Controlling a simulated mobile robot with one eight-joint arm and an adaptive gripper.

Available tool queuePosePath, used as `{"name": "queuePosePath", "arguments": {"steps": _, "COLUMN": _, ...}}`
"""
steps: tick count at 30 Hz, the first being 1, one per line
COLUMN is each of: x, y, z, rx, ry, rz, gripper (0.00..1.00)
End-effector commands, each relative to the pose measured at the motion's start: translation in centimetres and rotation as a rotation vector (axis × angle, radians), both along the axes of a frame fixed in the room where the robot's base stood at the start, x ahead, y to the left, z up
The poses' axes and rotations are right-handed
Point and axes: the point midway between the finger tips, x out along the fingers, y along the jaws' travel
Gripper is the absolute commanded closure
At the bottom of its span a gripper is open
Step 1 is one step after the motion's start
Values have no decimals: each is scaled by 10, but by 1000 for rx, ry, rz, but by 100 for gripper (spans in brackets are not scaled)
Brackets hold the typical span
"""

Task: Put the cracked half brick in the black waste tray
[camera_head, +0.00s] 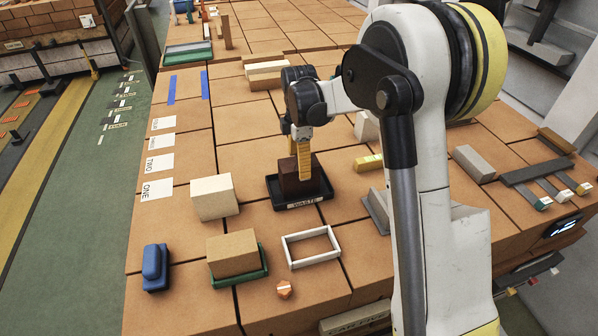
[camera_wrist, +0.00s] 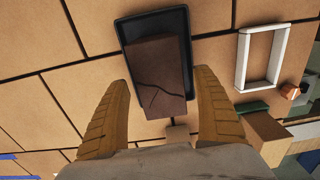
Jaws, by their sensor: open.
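The cracked half brick (camera_head: 291,179) is dark brown and sits in the black waste tray (camera_head: 312,203), which has a "WASTE" label on its front. In the wrist view the brick (camera_wrist: 158,75) shows a dark crack across its face and lies within the rim of the tray (camera_wrist: 124,32). My gripper (camera_head: 303,171) is at the brick from above in the head view. In the wrist view its two yellow fingers (camera_wrist: 160,85) are spread wide, one on each side of the brick, with gaps between them and it. The brick's far lower part is partly hidden by the tray wall.
A white frame (camera_head: 311,246) lies in front of the tray. A cream block (camera_head: 213,197), a tan brick in a green tray (camera_head: 238,281) and a blue tool (camera_head: 155,266) stand to the left. Grey pieces (camera_head: 376,211) lie to the right, close to my arm.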

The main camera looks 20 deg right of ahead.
Motion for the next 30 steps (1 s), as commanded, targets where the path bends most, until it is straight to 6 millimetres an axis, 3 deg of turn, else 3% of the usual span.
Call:
{"name": "queuePosePath", "arguments": {"steps": 6, "x": 0, "y": 0, "z": 48, "rx": 0, "ry": 0, "rz": 0, "gripper": 22}}
{"name": "queuePosePath", "arguments": {"steps": 12, "x": -1, "y": 0, "z": 71, "rx": 0, "ry": -3, "rz": -6, "gripper": 22}}
{"name": "queuePosePath", "arguments": {"steps": 16, "x": -16, "y": 0, "z": 91, "rx": 2, "ry": -37, "rz": -92, "gripper": 22}}
{"name": "queuePosePath", "arguments": {"steps": 20, "x": -54, "y": 0, "z": 124, "rx": 19, "ry": -121, "rz": -305, "gripper": 22}}
{"name": "queuePosePath", "arguments": {"steps": 24, "x": -109, "y": 0, "z": 154, "rx": 73, "ry": -235, "rz": -602, "gripper": 22}}
{"name": "queuePosePath", "arguments": {"steps": 30, "x": -189, "y": 0, "z": 166, "rx": 212, "ry": -375, "rz": -1018, "gripper": 22}}
